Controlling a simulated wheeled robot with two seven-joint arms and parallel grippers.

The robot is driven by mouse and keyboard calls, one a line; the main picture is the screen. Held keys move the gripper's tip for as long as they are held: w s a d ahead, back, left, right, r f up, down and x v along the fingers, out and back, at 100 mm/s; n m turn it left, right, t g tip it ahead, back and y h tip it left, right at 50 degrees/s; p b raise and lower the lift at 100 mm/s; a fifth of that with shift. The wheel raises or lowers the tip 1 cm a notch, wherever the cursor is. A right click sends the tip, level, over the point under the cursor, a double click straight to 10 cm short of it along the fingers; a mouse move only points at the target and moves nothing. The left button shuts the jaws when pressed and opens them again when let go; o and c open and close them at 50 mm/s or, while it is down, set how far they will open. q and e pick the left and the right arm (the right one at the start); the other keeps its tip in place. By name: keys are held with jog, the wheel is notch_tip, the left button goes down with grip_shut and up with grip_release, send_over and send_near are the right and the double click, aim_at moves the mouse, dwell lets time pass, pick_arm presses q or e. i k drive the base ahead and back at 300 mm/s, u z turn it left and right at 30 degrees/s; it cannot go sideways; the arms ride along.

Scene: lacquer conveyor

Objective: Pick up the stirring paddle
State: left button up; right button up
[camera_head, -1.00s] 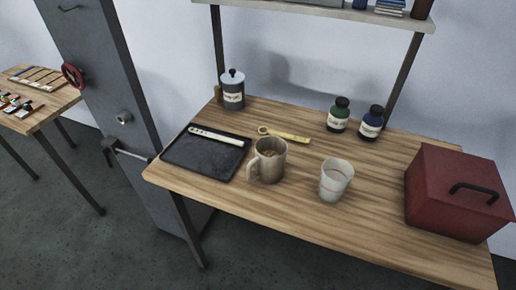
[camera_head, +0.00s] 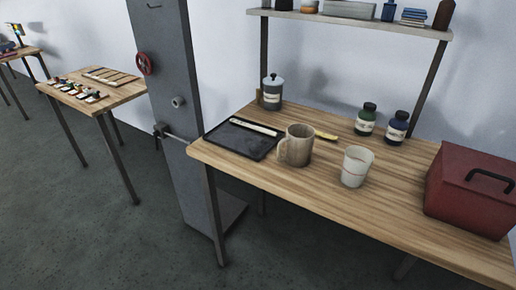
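A long pale flat stick (camera_head: 254,127) lies on the black tray (camera_head: 243,145) at the left end of the wooden table (camera_head: 330,195); it may be the stirring paddle. A yellow tool (camera_head: 326,136) lies behind the brown mug (camera_head: 299,146), which hides part of it. I cannot tell for sure which of the two is the paddle. The mug stands just right of the tray, its handle to the left. Neither of my grippers is in view.
A white cup (camera_head: 356,167), green bottle (camera_head: 366,119), blue bottle (camera_head: 396,127) and lidded jar (camera_head: 272,91) stand on the table. A red box (camera_head: 472,190) fills its right end. A grey column (camera_head: 180,110) and side table (camera_head: 97,90) stand left. Floor in front is clear.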

aim_at(266, 131)
jog(key=z, duration=0.2)
jog(key=k, duration=0.4)
jog(key=u, duration=1.25)
jog(key=i, duration=1.15)
jog(key=z, duration=0.7)
jog(key=i, duration=0.8)
jog(key=z, duration=0.85)
